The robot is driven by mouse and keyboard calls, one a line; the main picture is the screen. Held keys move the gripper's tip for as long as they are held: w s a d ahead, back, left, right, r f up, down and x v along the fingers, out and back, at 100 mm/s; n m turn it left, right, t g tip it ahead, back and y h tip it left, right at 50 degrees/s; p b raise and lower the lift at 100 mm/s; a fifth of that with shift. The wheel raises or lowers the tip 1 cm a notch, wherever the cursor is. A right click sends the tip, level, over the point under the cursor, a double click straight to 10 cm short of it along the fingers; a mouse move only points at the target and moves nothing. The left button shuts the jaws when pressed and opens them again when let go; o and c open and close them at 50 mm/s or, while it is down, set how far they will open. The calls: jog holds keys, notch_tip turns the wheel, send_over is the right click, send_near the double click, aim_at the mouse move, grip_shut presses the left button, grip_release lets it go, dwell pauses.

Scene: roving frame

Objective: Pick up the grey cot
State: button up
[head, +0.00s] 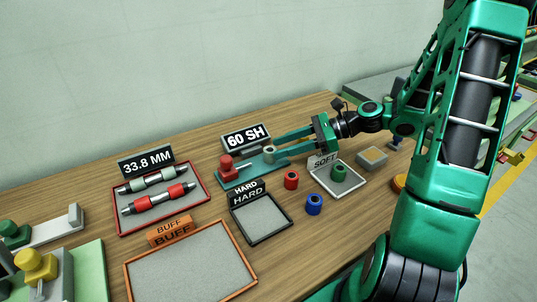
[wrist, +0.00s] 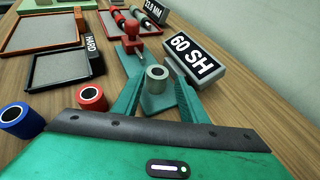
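The grey cot (head: 269,153) is a short grey cylinder with a dark hole. It stands upright on the teal base (head: 229,182) of a device with a red knob (head: 227,163), by the "60 SH" sign (head: 246,137). My gripper (head: 277,148) reaches in from the right with its two teal fingers apart. In the wrist view the cot (wrist: 157,77) stands between the open fingers (wrist: 154,70), with gaps visible beside it. I cannot tell whether either finger touches it.
A red cot (head: 291,180) and a blue cot (head: 314,204) stand on the table nearby. A green cot (head: 338,173) sits in the SOFT tray (head: 351,190). The HARD tray (head: 262,238) and BUFF tray (head: 131,277) are empty. A red tray (head: 119,230) holds two rollers.

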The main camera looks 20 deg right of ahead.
aim_at(268, 153)
jog(key=shift+x, duration=2.6)
jog(key=shift+s+f, duration=0.1)
jog(key=shift+s, duration=0.1)
jog(key=c, duration=0.8)
